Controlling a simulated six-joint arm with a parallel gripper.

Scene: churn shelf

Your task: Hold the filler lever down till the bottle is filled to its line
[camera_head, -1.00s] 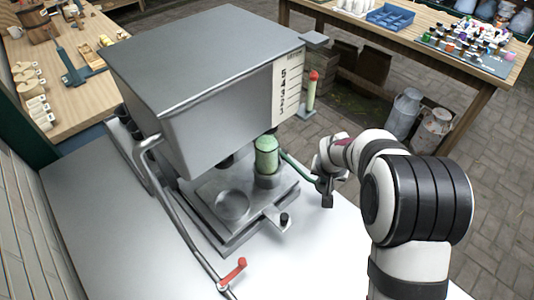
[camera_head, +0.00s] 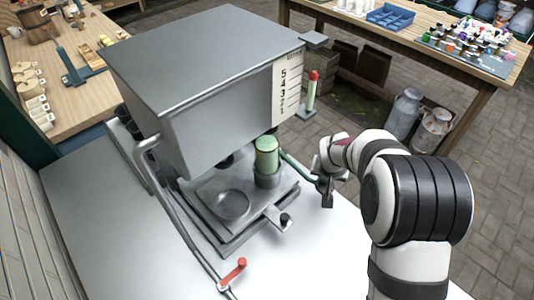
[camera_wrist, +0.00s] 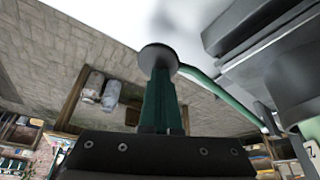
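The filler lever (camera_head: 296,165) is a green rod running from the grey machine to my gripper (camera_head: 325,183). In the wrist view, the lever (camera_wrist: 210,82) ends at a dark round disc (camera_wrist: 158,57). My gripper's narrow dark green fingers (camera_wrist: 160,80) appear together, with their tips against that disc; the exact contact is hidden. The bottle (camera_head: 267,156) stands upright in a grey holder under the machine.
The grey machine (camera_head: 205,70) carries a numbered scale (camera_head: 286,88). A red-handled crank (camera_head: 233,271) is at the front. A round dish (camera_head: 232,205) sits beside the bottle. Metal milk cans (camera_head: 405,113) stand on the floor behind my arm.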

